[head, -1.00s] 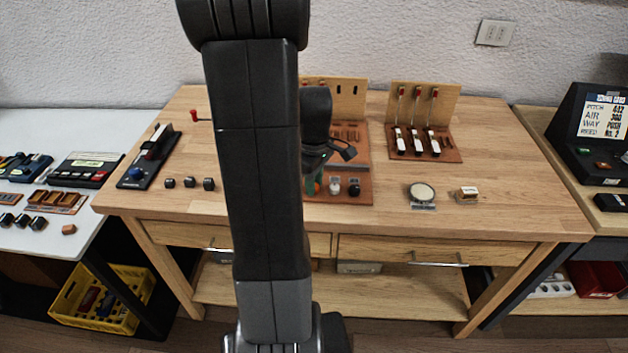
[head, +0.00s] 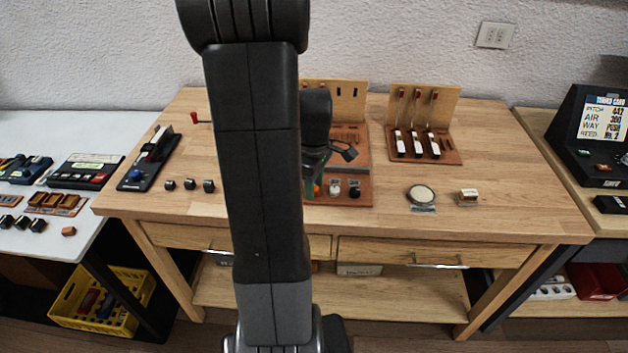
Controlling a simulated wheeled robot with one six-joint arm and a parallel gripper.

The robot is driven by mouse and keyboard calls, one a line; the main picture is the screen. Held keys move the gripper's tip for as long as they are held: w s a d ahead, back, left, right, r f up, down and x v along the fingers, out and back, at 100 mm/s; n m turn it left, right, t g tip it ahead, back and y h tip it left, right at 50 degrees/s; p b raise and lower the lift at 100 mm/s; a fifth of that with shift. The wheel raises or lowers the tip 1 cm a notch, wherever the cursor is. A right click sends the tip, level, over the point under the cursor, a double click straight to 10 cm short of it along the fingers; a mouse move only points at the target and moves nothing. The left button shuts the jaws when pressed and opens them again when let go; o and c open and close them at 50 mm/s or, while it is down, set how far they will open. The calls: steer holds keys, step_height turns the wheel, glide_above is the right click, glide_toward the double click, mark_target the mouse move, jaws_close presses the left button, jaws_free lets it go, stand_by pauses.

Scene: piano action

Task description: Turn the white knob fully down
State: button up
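A white knob (head: 335,188) stands on a brown wooden panel (head: 345,201) at the middle of the bench, with a black knob (head: 354,190) to its right and a green and orange piece to its left. How far the white knob is turned is too small to tell. My arm stands upright across the middle of the head view and hides part of the panel. My gripper (head: 330,160) is just above and behind the row of knobs, partly hidden by my arm. It looks apart from the white knob; its fingers are too small to read.
A round dial (head: 421,195) and a small block (head: 468,196) lie there. A board with white-ended levers (head: 418,142) stands behind. Small black cubes (head: 189,184) and a black device (head: 149,160) sit at the left.

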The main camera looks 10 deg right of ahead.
step_height(320, 180, up, 14)
steer(key=shift+p, duration=0.35)
steer(key=shift+f, duration=0.15)
step_height(320, 180, down, 14)
steer(key=shift+r+b, duration=0.1)
steer(key=shift+b, duration=0.25)
stand_by(0.3)
